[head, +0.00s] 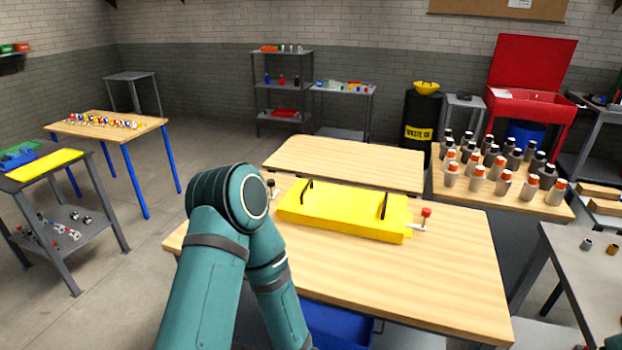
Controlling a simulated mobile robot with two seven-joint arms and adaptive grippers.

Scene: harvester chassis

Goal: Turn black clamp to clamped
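A yellow chassis block (345,212) with two thin black upright handles lies on the wooden table. A small clamp with a dark knob (271,184), seemingly the black clamp, stands at its left end, just right of my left arm's elbow. It is small, and its lower part is hard to make out, so I cannot tell its clamp state. A clamp with a red knob (426,213) stands at the right end on a pale base. My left arm rises from the bottom, bends near the dark knob and runs down out of the frame. Neither gripper is in view.
The wooden table (440,290) is bare in front of the chassis. A blue bin (335,325) sits below its front edge. Another wooden table (345,160) stands behind. Several bottles crowd the right table (480,205). A grey table (590,275) stands at right.

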